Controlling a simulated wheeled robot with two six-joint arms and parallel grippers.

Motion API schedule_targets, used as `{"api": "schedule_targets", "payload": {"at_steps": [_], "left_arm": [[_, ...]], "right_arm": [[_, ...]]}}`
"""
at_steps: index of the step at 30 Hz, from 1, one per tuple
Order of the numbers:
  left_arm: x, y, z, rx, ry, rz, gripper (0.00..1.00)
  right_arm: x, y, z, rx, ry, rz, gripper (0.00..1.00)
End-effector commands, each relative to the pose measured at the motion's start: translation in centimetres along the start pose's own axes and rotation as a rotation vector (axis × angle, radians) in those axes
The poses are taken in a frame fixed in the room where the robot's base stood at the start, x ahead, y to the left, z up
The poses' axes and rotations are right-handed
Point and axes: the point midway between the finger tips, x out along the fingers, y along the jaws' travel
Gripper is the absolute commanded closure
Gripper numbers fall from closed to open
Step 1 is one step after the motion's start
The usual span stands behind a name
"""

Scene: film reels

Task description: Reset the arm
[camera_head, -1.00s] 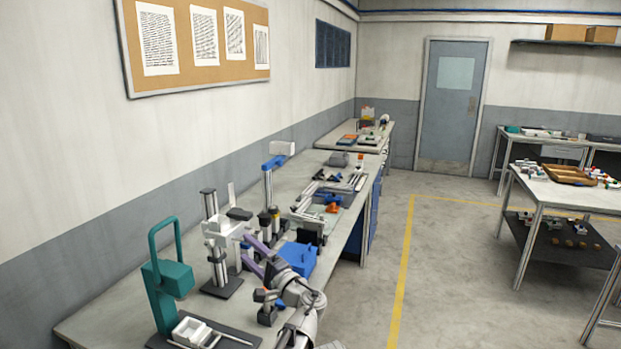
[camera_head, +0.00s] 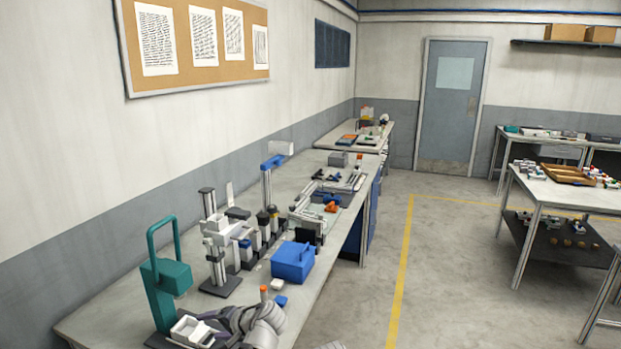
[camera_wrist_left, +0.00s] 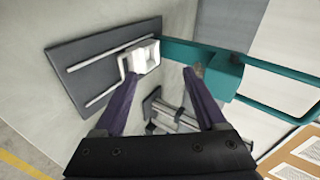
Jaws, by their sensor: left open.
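My left gripper (camera_head: 212,319) is at the near end of the long bench, low in the head view, beside the white tray (camera_head: 190,331) and the teal stand (camera_head: 166,278). In the left wrist view, its two purple fingers (camera_wrist_left: 163,88) are spread apart with nothing between them. That view also shows the white tray (camera_wrist_left: 146,55) on its dark base with rails (camera_wrist_left: 95,66), and the teal stand (camera_wrist_left: 190,55) beyond the fingertips. In the head view, my arm partly hides the dark base. My right gripper is not in view.
On the bench, a blue box (camera_head: 293,262) and a white-and-black post fixture (camera_head: 217,252) stand beyond my arm. Small blue, white and orange-topped pieces (camera_head: 279,300) lie close to my arm. The bench edge is on the right, with open floor (camera_head: 440,270) beyond.

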Motion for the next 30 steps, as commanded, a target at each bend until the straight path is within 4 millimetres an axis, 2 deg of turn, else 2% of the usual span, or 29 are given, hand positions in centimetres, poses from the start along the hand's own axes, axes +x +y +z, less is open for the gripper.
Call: {"api": "schedule_targets", "payload": {"at_steps": [1,3,9,15,21,30], "left_arm": [[0.4,1.6,2.4,-0.04,-0.041,0.099,0.27],[0.5,4.1,4.7,-0.093,-0.091,0.245,0.27],[-1.1,9.1,8.3,-0.197,-0.181,0.551,0.27],[-3.3,12.0,10.0,-0.263,-0.23,0.76,0.27],[-5.7,13.9,11.1,-0.315,-0.262,0.933,0.27],[-8.9,19.5,11.4,-0.153,-0.244,0.927,0.27]], "right_arm": [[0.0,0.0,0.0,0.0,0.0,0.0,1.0],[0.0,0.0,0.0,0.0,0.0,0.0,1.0],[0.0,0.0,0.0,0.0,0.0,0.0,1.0],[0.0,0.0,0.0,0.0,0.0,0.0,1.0],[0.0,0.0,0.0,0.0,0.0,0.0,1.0],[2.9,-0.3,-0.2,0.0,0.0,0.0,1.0]]}}
